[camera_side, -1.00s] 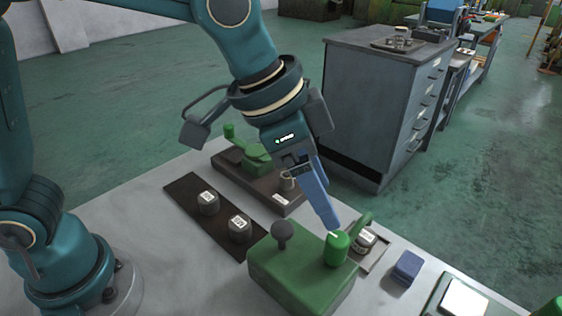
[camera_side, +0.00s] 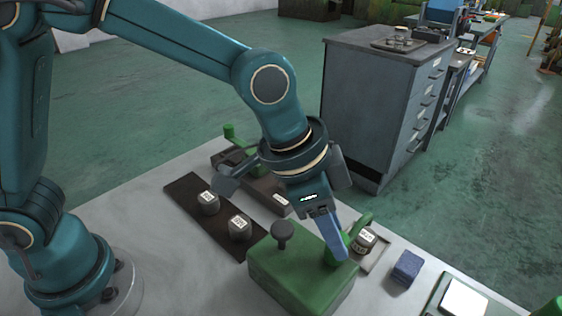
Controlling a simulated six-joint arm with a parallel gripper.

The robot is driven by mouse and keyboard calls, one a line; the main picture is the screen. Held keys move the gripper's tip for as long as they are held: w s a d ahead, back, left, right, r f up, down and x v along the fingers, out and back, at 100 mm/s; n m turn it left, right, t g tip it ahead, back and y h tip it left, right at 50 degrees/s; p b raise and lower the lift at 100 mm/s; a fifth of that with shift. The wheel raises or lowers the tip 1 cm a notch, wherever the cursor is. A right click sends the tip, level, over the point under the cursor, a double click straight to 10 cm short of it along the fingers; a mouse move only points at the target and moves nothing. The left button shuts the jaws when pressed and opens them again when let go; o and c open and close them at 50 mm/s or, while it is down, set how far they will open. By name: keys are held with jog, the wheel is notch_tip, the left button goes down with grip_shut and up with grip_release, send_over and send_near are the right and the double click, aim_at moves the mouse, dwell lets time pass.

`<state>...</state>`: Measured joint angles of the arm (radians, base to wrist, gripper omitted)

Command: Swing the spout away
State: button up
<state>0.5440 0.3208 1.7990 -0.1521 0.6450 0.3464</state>
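The green machine (camera_side: 302,280) stands at the front of the grey table, with a dark round knob (camera_side: 282,236) on top. Its green curved spout (camera_side: 362,226) rises at the right side of the machine, over a small tray. My gripper (camera_side: 335,246) points down at the spout's post, its blue fingers in front of it. The post is mostly hidden behind the fingers. From this side I see the fingers nearly edge-on, so their gap and any grip on the spout do not show.
A labelled jar (camera_side: 366,241) stands on a tray right of the spout. Two labelled jars (camera_side: 208,202) sit on a dark strip (camera_side: 183,190) at left. A blue block (camera_side: 407,266) lies further right. A grey cabinet (camera_side: 358,110) stands beyond the table.

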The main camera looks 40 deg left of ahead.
grip_shut()
dwell(1.1)
